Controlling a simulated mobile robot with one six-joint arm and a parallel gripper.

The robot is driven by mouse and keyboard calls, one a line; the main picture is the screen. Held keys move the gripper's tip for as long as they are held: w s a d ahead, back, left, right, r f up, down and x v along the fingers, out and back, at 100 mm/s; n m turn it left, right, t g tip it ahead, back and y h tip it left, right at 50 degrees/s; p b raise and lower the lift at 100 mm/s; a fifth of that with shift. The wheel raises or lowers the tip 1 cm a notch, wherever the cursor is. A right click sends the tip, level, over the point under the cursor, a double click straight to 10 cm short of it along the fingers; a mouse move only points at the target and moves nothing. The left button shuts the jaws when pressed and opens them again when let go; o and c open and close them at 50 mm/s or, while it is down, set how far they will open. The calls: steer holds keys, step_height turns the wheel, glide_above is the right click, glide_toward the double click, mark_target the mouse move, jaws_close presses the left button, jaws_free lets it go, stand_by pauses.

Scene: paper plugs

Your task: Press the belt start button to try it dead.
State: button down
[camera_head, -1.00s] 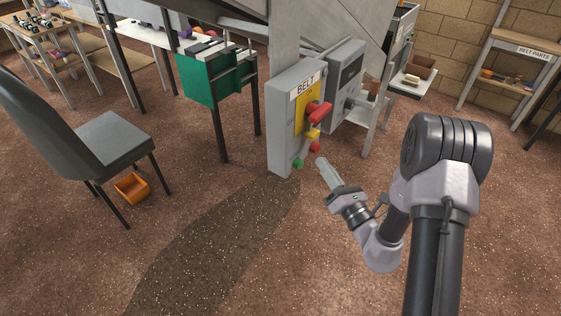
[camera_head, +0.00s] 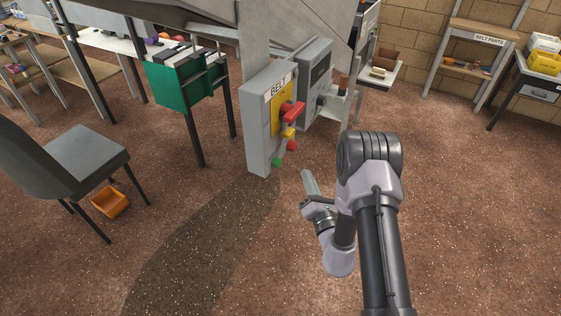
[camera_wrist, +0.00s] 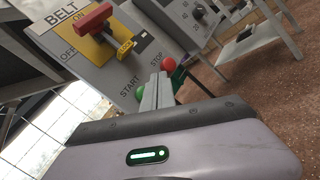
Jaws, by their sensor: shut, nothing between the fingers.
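The grey belt control box (camera_head: 259,130) stands upright, with a BELT label, a yellow ON/OFF plate, a red handle (camera_head: 293,112) and a yellow piece (camera_head: 288,133) below it. The green start button (camera_head: 277,162) is low on its face, and the red stop button (camera_head: 292,146) is above and right of it. My gripper (camera_head: 306,174) is shut and empty, just right of the start button with a gap in the head view. In the wrist view, my fingertips (camera_wrist: 165,80) point at the panel. The start button (camera_wrist: 139,93) partly shows left of them; the stop button (camera_wrist: 167,64) is just beyond.
A second grey box (camera_head: 314,85) adjoins on the right. A green box (camera_head: 178,82) on legs stands left, with a grey chair (camera_head: 85,160) and an orange bin (camera_head: 110,202) nearer. Shelving (camera_head: 470,60) stands at the back right. Floor around my arm is clear.

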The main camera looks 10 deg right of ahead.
steer(key=shift+w+a+p, duration=0.4)
steer(key=shift+w+a, duration=0.4)
steer(key=shift+a, duration=0.3)
steer(key=shift+w+a+p, duration=0.4)
steer(key=shift+w+a, duration=0.4)
steer(key=shift+a, duration=0.3)
stand_by(0.3)
steer(key=shift+w+a, duration=0.25)
steer(key=shift+a, duration=0.05)
steer(key=shift+w+a, duration=0.3)
steer(key=shift+a, duration=0.1)
stand_by(0.7)
stand_by(0.4)
steer(key=shift+s+d, duration=0.55)
steer(key=shift+d, duration=0.15)
steer(key=s+d+b, duration=0.1)
steer(key=d, duration=0.1)
steer(key=s+d+b, duration=0.1)
steer(key=s+d, duration=0.1)
